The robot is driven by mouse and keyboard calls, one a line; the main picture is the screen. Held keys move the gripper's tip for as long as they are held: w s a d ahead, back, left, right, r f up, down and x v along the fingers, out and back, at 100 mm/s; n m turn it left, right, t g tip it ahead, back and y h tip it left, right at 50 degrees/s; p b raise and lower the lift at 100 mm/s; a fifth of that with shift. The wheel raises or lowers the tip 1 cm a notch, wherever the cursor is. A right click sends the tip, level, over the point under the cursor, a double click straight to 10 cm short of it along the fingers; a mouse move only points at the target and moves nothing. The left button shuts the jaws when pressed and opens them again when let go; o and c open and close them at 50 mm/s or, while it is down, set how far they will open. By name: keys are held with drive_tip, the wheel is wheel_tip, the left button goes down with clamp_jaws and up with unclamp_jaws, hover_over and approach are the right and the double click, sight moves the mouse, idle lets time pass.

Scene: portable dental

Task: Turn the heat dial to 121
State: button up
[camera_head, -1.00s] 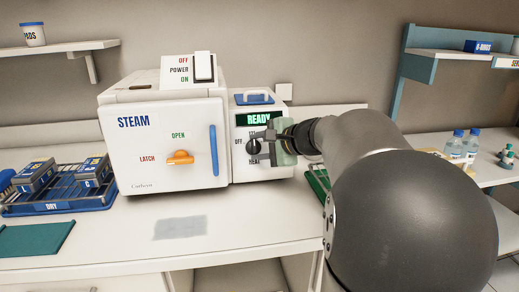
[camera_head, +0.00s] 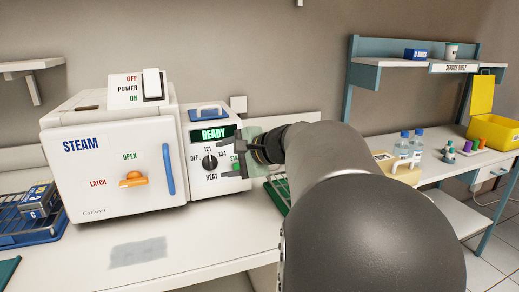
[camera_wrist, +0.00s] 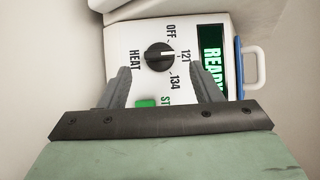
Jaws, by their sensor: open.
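The heat dial (camera_head: 209,162) is a round black knob on the white control panel right of the STEAM machine's door. OFF, 121 and 134 are printed around it, with HEAT below. In the wrist view the dial (camera_wrist: 158,57) shows a white mark pointing right, toward the 121 label (camera_wrist: 184,57). My gripper (camera_head: 233,156) is open and empty, just right of the dial in the head view. In the wrist view my gripper's (camera_wrist: 160,70) fingertips stand wide apart on either side of the dial's lower edge, with clear gaps to it.
The green READY display (camera_head: 214,134) is above the dial. A green button (camera_wrist: 145,102) shows between my fingers. The STEAM door has an orange latch (camera_head: 132,179) and a blue handle (camera_head: 168,170). A power switch (camera_head: 152,84) is on top.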

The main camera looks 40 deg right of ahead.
drive_tip(key=p+v, duration=0.1)
drive_tip(key=v, duration=1.2)
drive_tip(key=s+a+f+n+g+p, duration=0.1)
drive_tip(key=a+f+n+g+p, duration=0.3)
drive_tip(key=a, duration=0.4)
drive_tip(key=s+a+f+n+g+p, duration=0.2)
drive_tip(key=a+n+g+p, duration=0.3)
drive_tip(key=a, duration=0.4)
drive_tip(key=s+a+f+n+g+h+p, duration=0.2)
drive_tip(key=s+a+f+n+h+p, duration=0.2)
drive_tip(key=s+a+f+n+p, duration=0.1)
drive_tip(key=s+a+n+p, duration=0.1)
drive_tip(key=s+n+p, duration=0.1)
drive_tip(key=s+n, duration=0.1)
drive_tip(key=shift+s+n+g+p, duration=0.4)
drive_tip(key=shift+s, duration=0.45)
